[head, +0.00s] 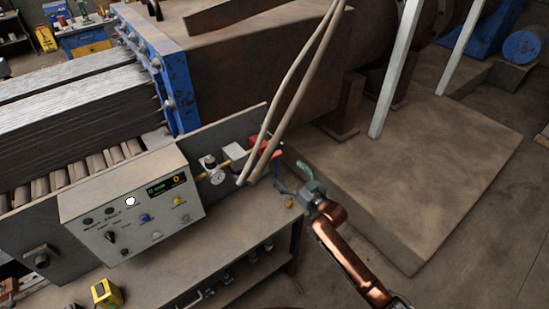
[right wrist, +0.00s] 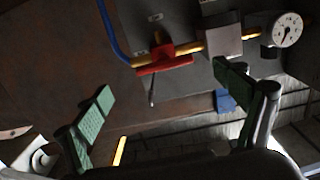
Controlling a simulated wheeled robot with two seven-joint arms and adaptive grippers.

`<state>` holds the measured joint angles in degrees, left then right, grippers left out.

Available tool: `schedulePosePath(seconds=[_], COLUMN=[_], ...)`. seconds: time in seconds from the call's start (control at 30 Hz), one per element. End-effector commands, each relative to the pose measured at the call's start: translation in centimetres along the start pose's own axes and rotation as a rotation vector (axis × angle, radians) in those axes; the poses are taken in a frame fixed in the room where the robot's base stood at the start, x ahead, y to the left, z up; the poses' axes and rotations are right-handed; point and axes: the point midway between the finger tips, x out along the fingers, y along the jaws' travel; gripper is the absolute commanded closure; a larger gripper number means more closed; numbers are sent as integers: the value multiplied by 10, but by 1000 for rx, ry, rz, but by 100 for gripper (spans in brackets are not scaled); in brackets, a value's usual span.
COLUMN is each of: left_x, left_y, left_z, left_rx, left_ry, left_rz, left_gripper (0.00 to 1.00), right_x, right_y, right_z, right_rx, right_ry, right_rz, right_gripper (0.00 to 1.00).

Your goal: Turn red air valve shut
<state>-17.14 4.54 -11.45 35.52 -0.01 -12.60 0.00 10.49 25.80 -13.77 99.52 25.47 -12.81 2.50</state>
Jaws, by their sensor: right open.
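The red air valve (head: 276,146) sits on a yellow pipe at the right end of the upright grey plate, partly behind two hanging hoses in the head view. In the right wrist view the red valve handle (right wrist: 165,66) lies across, beyond the fingertips, between the two fingers in the picture. My right gripper (head: 290,167) is open and empty, just right of and below the valve in the head view. Its green finger pads stand wide apart in the right wrist view (right wrist: 165,102), with none touching the handle. My left gripper is out of view.
A pressure gauge (head: 217,177) and a grey box (right wrist: 221,38) sit along the pipe beside the valve. Two pale hoses (head: 296,85) hang before the valve. A control panel (head: 130,220) stands left, with a yellow device (head: 106,292) on the bench below.

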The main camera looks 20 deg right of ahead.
Motion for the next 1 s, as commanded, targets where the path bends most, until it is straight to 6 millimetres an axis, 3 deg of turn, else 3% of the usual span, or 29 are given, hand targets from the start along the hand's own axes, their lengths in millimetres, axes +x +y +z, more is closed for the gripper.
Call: schedulePosePath(seconds=[0.1, 0.6, 1.0], left_x=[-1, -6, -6], left_y=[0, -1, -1], left_z=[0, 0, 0], left_rx=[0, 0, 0], left_ry=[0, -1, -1], left_rz=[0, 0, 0], left_gripper=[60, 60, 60], right_x=[8, 75, 80], right_y=[-4, -4, -4], right_z=[-15, -16, -15], right_rx=[0, -1, -1], right_ry=[23, 23, 22], right_rz=[-12, -11, -10], right_gripper=[10, 10, 12])
